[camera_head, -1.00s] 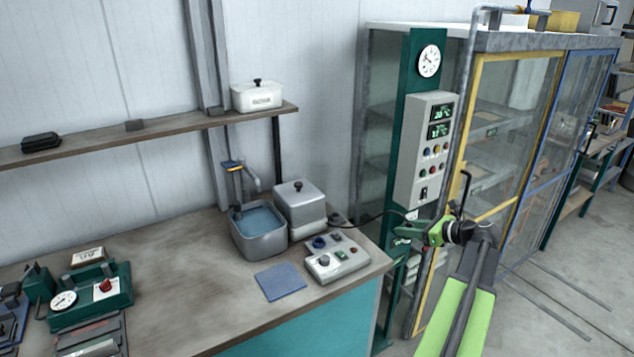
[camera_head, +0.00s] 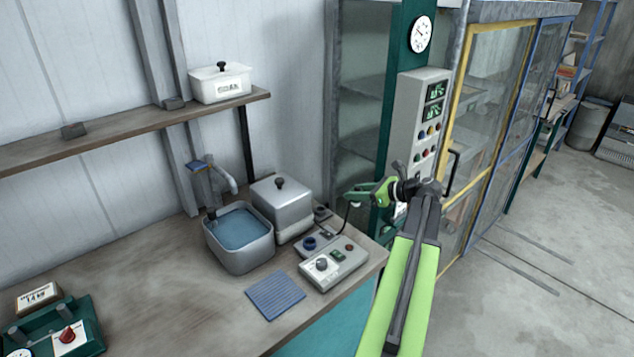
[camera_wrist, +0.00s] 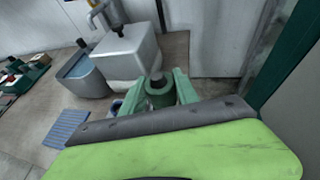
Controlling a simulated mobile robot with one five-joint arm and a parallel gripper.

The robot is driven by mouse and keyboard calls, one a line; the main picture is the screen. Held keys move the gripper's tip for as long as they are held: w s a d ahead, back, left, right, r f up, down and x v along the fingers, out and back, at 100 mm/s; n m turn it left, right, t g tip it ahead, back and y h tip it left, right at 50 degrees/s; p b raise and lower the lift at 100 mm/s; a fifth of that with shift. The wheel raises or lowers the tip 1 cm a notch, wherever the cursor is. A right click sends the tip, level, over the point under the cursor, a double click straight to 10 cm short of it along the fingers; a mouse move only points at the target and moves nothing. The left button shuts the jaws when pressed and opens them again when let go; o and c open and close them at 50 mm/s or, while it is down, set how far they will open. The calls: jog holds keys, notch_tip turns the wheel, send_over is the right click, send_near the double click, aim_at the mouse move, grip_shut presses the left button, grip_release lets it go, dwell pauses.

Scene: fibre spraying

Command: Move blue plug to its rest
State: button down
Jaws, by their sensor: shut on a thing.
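My gripper (camera_head: 358,195) is shut, in the air in front of the green post and left of the control panel. The wrist view shows a dark, greenish cylinder (camera_wrist: 158,88) between its green jaws, which I take to be the plug; no blue shows on it. In the head view the jaws mostly hide the plug, and a black cable hangs from them toward the bench. A blue ring-shaped holder (camera_head: 309,243), likely the rest, sits on the grey control box (camera_head: 334,265), below and left of my gripper. It is partly visible in the wrist view (camera_wrist: 117,106).
A water basin (camera_head: 240,238) and a lidded metal box (camera_head: 282,208) stand behind the control box. A ribbed blue mat (camera_head: 275,295) lies to its left. The grey control panel (camera_head: 422,125) and yellow-framed cabinet (camera_head: 480,130) stand at right.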

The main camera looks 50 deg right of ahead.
jog(key=w+a+f+b, duration=0.1)
jog(key=w+f+b, duration=0.1)
jog(key=w, duration=1.3)
jog(key=shift+w+f, duration=0.15)
jog(key=shift+f, duration=0.15)
notch_tip(320, 180, down, 6)
jog(key=b, duration=0.6)
jog(key=shift+r, duration=0.1)
jog(key=shift+f+b, duration=1.55)
jog(key=shift+b, duration=0.05)
jog(key=c, duration=0.8)
grip_release()
jog(key=shift+c, duration=0.2)
jog(key=shift+r, duration=0.1)
